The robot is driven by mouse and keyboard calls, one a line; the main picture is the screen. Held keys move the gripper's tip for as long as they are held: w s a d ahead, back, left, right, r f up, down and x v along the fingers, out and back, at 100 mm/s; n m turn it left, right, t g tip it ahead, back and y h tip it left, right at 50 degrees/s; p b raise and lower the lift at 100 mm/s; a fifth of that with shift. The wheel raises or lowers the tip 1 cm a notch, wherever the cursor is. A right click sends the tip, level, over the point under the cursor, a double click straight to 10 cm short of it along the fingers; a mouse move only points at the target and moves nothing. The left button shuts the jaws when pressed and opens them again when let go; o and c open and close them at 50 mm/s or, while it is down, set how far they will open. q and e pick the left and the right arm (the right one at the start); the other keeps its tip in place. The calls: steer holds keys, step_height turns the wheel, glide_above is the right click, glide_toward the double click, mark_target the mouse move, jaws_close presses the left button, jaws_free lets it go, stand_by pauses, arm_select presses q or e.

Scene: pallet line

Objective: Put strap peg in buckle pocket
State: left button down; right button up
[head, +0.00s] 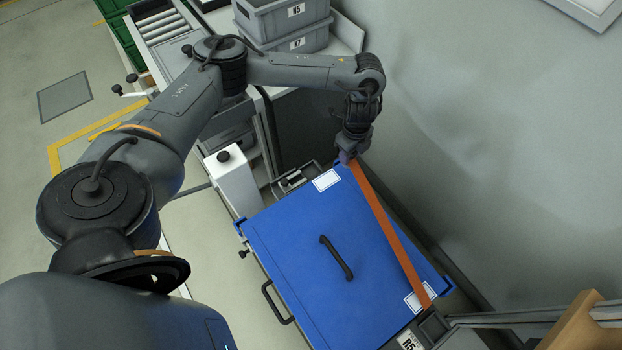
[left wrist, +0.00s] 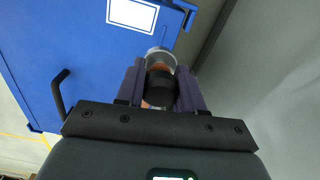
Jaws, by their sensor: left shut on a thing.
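The orange strap (head: 385,225) runs taut-looking across the blue lid, from the lower right edge up to my left gripper at the far edge. My left gripper (head: 347,157) is at the lid's far edge, its fingers pointing down. In the left wrist view the purple fingers of my left gripper (left wrist: 160,88) are shut on the strap peg (left wrist: 160,92), which shows as a black cylinder with orange around it. A pale round ring (left wrist: 160,54) shows just beyond the peg; I cannot tell whether they touch. I cannot clearly make out the buckle pocket. My right gripper is not in view.
The blue lid (head: 305,265) has a black handle (head: 336,258) and white labels. A white post (head: 232,182) stands at its left. Grey bins (head: 285,20) stand on a bench behind. A grey wall (head: 500,130) is close on the right.

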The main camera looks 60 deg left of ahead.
arm_select(q)
steer(key=shift+n, duration=0.9)
steer(key=s+a+f+b, duration=0.2)
steer(key=a+f, duration=0.1)
steer(key=f, duration=0.1)
steer(key=s+a+f+b, duration=0.2)
steer(key=a+f+b, duration=0.1)
steer(key=a+f, duration=0.1)
steer(key=s+a+f+b, duration=0.3)
steer(key=f, duration=0.2)
steer(key=shift+a+f, duration=0.35)
steer(key=shift+f+b, duration=1.4)
steer(key=shift+f, duration=0.8)
steer(key=shift+r, duration=0.1)
steer(key=shift+a, duration=0.1)
steer(key=c, duration=1)
jaws_free()
